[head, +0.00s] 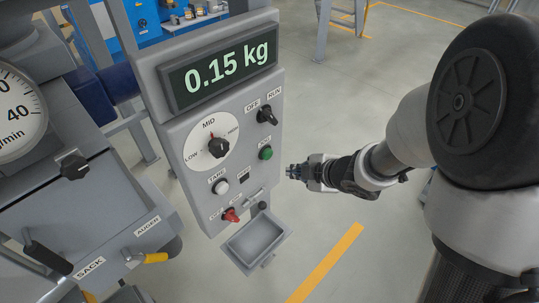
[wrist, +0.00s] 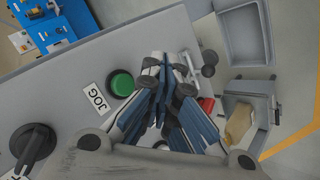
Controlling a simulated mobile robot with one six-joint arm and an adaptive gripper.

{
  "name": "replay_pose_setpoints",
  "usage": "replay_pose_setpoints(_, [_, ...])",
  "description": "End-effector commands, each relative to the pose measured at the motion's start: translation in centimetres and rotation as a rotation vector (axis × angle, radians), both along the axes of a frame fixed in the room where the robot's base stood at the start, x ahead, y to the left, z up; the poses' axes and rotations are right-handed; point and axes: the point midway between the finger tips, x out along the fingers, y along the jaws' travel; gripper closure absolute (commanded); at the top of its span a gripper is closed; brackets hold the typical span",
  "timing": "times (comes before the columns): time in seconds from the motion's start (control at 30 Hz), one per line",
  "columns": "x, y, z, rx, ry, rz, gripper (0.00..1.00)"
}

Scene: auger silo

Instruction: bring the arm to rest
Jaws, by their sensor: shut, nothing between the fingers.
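My gripper (head: 290,171) is at the right of the grey control panel (head: 183,131) in the head view, with its fingers pointing left towards the panel's edge. A strip of floor shows between the fingertips and the panel. In the wrist view, my gripper (wrist: 165,62) is shut and empty, its blue-grey fingers together in front of the panel face. The green JOG button (wrist: 121,83) shows just left of the fingers there; it also shows in the head view (head: 265,153). My arm (head: 405,135) reaches in from the right.
The display (head: 220,73) reads 0.15 kg. The dial (head: 218,147) points near MID. A black OFF/RUN knob (head: 267,115), white TARE button (head: 221,187) and red switch (head: 231,214) are on the panel. A grey tray (head: 283,234) sits below. Open floor lies right of the panel.

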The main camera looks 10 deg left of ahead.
Motion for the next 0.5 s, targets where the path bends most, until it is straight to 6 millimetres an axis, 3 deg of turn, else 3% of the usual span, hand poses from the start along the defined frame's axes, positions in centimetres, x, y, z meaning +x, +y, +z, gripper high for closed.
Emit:
replay_pose_setpoints(0.37, [0.0,0.0,0.0,0.000,0.000,-0.001,1.00])
replay_pose_setpoints(0.5, [0.6,-1.4,1.2,-0.014,-0.008,-0.079,1.00])
